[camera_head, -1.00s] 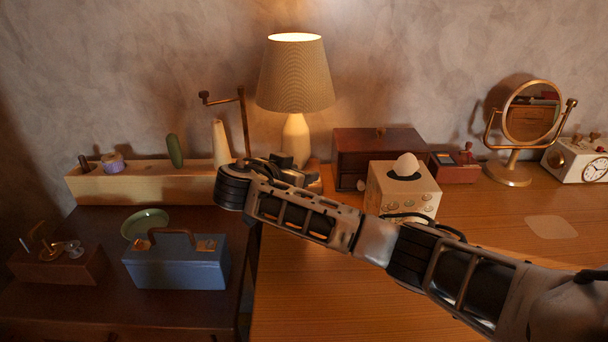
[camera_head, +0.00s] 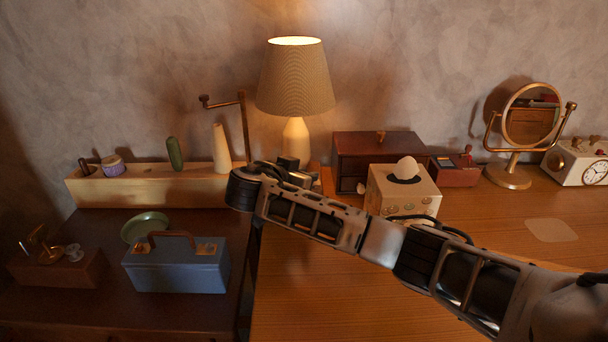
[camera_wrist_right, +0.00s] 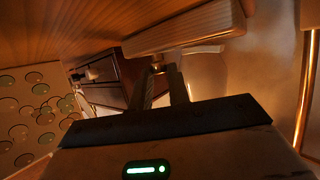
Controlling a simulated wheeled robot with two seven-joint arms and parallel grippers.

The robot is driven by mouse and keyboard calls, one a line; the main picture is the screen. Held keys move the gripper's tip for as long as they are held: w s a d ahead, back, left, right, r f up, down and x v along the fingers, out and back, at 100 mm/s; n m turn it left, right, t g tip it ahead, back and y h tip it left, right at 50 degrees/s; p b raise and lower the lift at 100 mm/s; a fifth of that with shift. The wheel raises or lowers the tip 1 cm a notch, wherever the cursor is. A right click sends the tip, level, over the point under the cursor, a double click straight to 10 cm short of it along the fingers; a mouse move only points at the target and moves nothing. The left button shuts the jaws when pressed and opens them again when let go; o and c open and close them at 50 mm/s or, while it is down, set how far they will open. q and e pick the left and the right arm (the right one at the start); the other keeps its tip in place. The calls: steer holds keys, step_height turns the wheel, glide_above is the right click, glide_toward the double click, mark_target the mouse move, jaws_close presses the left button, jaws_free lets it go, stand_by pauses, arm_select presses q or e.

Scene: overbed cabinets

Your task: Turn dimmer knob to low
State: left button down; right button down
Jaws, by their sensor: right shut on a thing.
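The table lamp (camera_head: 296,80) stands against the wall, its shade lit and its pale body (camera_head: 296,138) upright. My right arm reaches across the desk to the lamp's foot, and my right gripper hides most of the base in the head view. In the right wrist view my right gripper (camera_wrist_right: 160,72) has its fingers close together, shut on a small brass-coloured knob (camera_wrist_right: 157,68) beside a wooden block (camera_wrist_right: 190,28). The fingertips cover much of the knob, so its pointer or setting cannot be read. My left gripper is in neither view.
A tissue box (camera_head: 402,193) stands close behind my right forearm. A dark wooden box (camera_head: 375,148) is behind it. The desk front (camera_head: 330,300) is clear.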

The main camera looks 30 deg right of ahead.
steer(key=shift+s+d+n+t+y+p, duration=0.1)
steer(key=shift+s+n+t+y+p, duration=0.05)
steer(key=shift+n+t+y+p, duration=0.4)
steer(key=shift+s+d+n+t+y+p, duration=0.15)
steer(key=shift+n+t+y+p, duration=0.15)
steer(key=shift+n+t, duration=0.3)
steer(key=n+t+y, duration=0.1)
steer(key=n+y+p, duration=0.1)
steer(key=shift+s+d+n+t, duration=0.15)
steer(key=shift+n+t, duration=0.2)
steer(key=shift+s+d+n+t+y+p, duration=0.15)
steer(key=shift+n+t+y+p, duration=0.35)
steer(key=shift+n+y, duration=0.3)
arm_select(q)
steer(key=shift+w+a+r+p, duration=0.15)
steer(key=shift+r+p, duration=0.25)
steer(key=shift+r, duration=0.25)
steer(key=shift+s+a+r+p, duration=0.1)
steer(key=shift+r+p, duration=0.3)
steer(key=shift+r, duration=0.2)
arm_select(e)
steer(key=shift+d+n+t+y, duration=0.2)
steer(key=shift+n+t+y, duration=0.3)
steer(key=shift+n+y, duration=0.95)
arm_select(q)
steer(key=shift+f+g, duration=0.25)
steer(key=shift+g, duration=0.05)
arm_select(e)
steer(key=shift+f, duration=0.1)
